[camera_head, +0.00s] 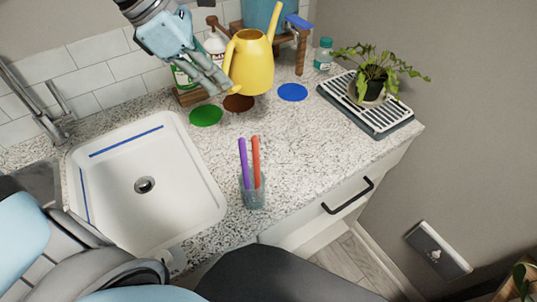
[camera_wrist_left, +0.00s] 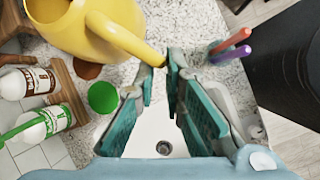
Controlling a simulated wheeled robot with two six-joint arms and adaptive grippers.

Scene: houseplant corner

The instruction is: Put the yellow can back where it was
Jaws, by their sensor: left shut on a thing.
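The yellow can (camera_head: 254,62) is a watering can at the back of the counter, beside the brown disc (camera_head: 239,103) and left of the blue disc (camera_head: 292,92). I cannot tell whether the can's base touches the counter. My right gripper is out of view.
White bottles (camera_wrist_left: 27,82) with brown and green labels stand on wood behind. A blue container (camera_head: 262,14) and teal bottle (camera_head: 323,55) are at the back. A potted fern (camera_head: 370,82) sits on a rack at right. A pen cup (camera_head: 252,192) stands beside the sink (camera_head: 150,215).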

